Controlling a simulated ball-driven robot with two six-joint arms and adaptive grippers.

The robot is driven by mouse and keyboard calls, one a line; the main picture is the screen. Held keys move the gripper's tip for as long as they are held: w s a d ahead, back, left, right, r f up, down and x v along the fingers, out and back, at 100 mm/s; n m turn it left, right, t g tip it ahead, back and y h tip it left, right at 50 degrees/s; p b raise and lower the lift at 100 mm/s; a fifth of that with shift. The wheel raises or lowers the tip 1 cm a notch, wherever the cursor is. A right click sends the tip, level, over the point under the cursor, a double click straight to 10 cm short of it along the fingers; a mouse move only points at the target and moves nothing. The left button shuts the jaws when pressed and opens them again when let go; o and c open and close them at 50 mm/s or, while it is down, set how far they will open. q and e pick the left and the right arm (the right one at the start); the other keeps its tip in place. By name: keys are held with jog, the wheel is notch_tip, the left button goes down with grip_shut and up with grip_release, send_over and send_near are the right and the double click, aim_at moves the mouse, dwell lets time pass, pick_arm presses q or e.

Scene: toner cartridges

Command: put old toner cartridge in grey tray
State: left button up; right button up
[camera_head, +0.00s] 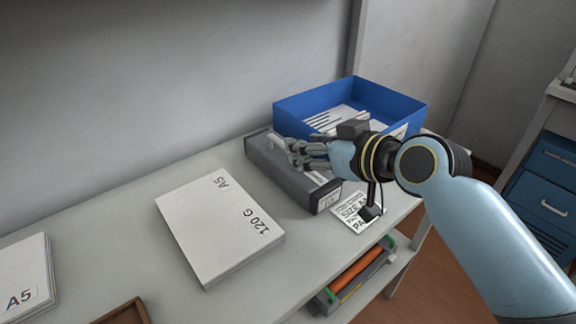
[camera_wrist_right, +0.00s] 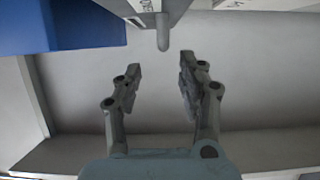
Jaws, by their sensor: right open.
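My right gripper (camera_head: 298,152) is over a long dark grey box (camera_head: 322,198) with a small label on its front end. In the right wrist view the right gripper (camera_wrist_right: 160,75) is open and empty. A grey peg-like part (camera_wrist_right: 163,32) shows just beyond and between its fingertips; I cannot tell whether they touch it. A grey tray (camera_head: 326,304) on the lower shelf holds an orange cylinder (camera_head: 356,269) with a green end and a darker one. I cannot tell which item is the old toner cartridge. My left gripper is not in view.
A blue bin (camera_head: 390,103) with papers stands behind the dark box; it also shows in the right wrist view (camera_wrist_right: 85,25). A white A5 120 G paper pack (camera_head: 215,225), a printed card (camera_head: 352,212) and a brown box edge (camera_head: 125,313) lie on the shelf top.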

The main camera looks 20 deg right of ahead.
aim_at(283, 142)
jog(key=x, duration=0.7)
jog(key=shift+w+a+f, duration=0.15)
jog(key=shift+a+f, duration=0.15)
jog(key=shift+f, duration=0.05)
grip_shut()
jog(key=shift+r, duration=0.1)
